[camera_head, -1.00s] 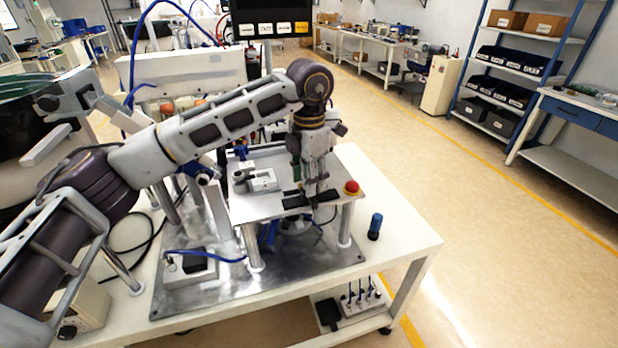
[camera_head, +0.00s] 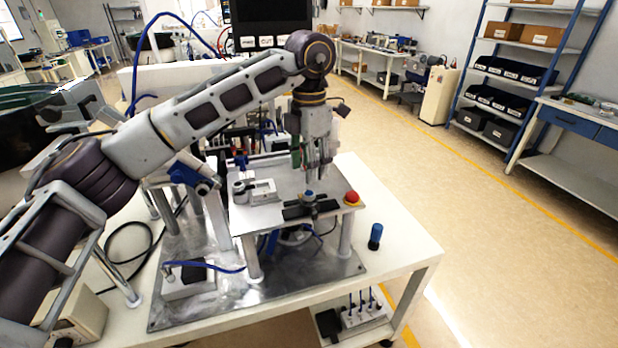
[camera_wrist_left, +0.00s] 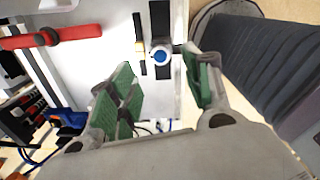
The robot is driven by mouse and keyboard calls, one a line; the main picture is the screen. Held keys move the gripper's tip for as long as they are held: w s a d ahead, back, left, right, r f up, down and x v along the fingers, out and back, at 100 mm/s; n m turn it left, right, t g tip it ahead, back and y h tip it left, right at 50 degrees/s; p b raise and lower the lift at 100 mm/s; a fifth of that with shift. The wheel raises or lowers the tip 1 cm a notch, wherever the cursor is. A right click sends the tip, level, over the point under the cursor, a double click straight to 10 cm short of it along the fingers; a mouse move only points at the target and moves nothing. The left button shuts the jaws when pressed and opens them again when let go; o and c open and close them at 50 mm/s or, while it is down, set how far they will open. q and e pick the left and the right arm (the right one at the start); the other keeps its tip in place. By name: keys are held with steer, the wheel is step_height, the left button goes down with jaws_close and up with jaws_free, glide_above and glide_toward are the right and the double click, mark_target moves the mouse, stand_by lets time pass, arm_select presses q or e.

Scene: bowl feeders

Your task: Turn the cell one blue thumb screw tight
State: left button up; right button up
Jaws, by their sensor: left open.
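The blue thumb screw (camera_head: 309,196) stands on a black bar (camera_head: 296,212) near the front edge of the raised metal plate (camera_head: 262,222). In the left wrist view the thumb screw (camera_wrist_left: 161,54) shows as a blue round top with a pale ring, seen beyond the gap between my fingers. My left gripper (camera_head: 318,177) points down just above and slightly behind the screw, apart from it. The left wrist view shows its green finger pads (camera_wrist_left: 158,72) spread, with nothing between them. My right gripper is not in view.
A red push button (camera_head: 352,198) stands right of the screw at the plate's corner. A grey clamp-like fixture (camera_head: 262,190) sits on the plate to the left. A dark blue cylinder (camera_head: 375,236) stands on the white table (camera_head: 405,250), whose right side is otherwise clear.

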arm_select(q)
steer(key=shift+r, duration=2.6)
